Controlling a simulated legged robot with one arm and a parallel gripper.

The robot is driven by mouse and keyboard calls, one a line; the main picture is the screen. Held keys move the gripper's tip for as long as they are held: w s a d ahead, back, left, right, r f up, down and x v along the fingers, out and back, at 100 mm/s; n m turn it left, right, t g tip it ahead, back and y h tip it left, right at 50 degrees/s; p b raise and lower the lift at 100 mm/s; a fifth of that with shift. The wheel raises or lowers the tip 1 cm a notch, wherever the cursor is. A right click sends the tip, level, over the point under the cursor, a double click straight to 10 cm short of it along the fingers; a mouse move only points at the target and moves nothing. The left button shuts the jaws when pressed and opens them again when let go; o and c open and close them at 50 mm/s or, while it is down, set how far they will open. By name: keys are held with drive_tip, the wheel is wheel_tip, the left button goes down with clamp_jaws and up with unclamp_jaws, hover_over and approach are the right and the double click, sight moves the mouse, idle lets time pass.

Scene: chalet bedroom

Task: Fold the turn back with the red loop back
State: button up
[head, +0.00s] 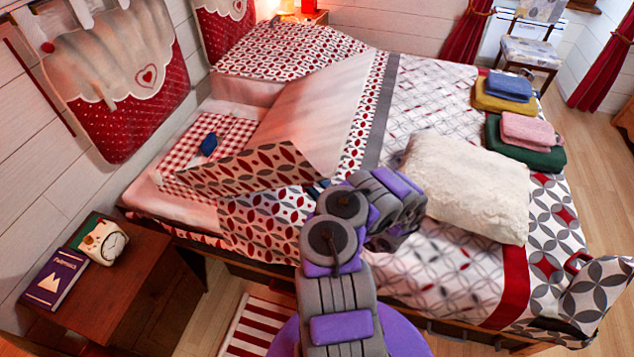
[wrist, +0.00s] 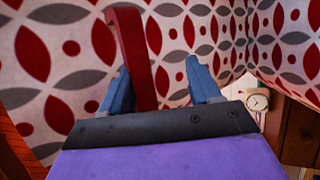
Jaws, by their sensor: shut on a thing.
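The turn back (head: 262,168), with red and grey petal shapes, is raised and partly folded over near the head of the bed; its pale underside (head: 312,110) shows. The petal cloth (wrist: 215,35) fills much of the wrist view. My gripper (wrist: 160,72) is shut on the red loop (wrist: 133,45), which runs down between its blue fingers. In the head view my gripper (head: 318,188) is at the cloth's near edge, mostly hidden by my arm, and the loop it holds is hidden there.
A dark blue item (head: 208,144) lies on the checked sheet (head: 225,130). A cream fluffy cushion (head: 465,185) and folded towels (head: 530,140) lie on the bed.

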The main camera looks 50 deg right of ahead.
drive_tip(key=shift+o, duration=0.3)
drive_tip(key=shift+s+d, duration=0.1)
drive_tip(key=shift+d, duration=0.2)
idle(0.6)
drive_tip(key=v, duration=1.7)
drive_tip(key=shift+s+f+b, duration=0.15)
drive_tip(key=shift+f+b, duration=0.05)
drive_tip(key=shift+b, duration=0.15)
drive_tip(key=shift+s+a, duration=0.1)
drive_tip(key=shift+c, duration=0.2)
